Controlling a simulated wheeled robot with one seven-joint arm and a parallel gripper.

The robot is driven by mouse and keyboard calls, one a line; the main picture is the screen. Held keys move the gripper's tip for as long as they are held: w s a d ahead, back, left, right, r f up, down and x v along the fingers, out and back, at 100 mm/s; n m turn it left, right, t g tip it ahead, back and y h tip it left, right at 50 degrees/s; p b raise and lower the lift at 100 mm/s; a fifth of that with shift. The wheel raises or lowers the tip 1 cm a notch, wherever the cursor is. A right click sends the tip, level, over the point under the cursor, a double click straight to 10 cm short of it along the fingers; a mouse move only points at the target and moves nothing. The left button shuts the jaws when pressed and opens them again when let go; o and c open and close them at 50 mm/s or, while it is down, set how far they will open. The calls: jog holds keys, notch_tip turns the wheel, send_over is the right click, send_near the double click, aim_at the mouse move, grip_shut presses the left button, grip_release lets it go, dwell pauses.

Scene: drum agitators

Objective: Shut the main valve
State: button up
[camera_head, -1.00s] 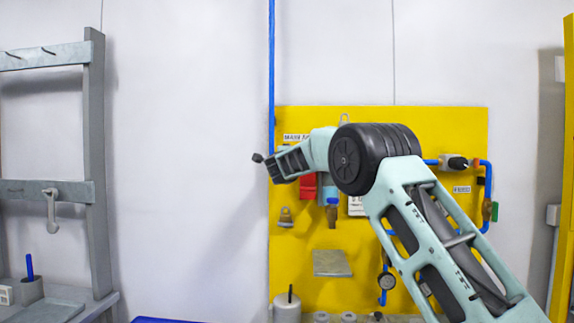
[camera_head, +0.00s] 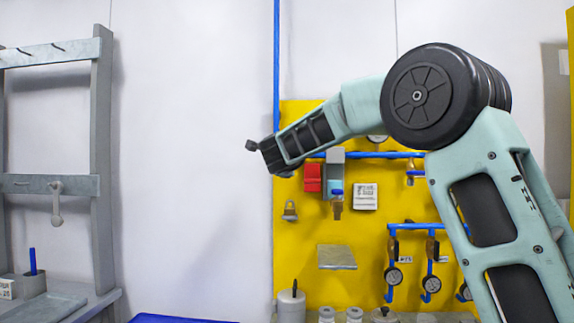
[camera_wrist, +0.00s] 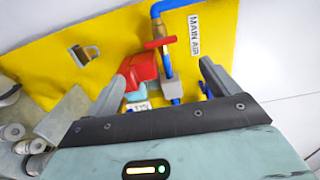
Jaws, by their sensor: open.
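The main valve shows in the wrist view as a red handle (camera_wrist: 159,43) on the blue pipe (camera_wrist: 158,22), beside the MAIN AIR label (camera_wrist: 194,34). The handle appears to lie across the pipe. My gripper (camera_wrist: 162,82) is open and empty, its fingers left and right of the pipe line, with the handle ahead of the gap and apart from them. In the head view my gripper (camera_head: 256,150) is at the left edge of the yellow board (camera_head: 300,250) and hides the valve handle and label.
A red block (camera_head: 312,178) and a grey box (camera_head: 335,160) sit close by the valve. A grey rack (camera_head: 101,180) stands left; the white wall between is clear.

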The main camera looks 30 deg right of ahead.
jog(key=shift+b+v, duration=0.35)
jog(key=shift+v, duration=1.65)
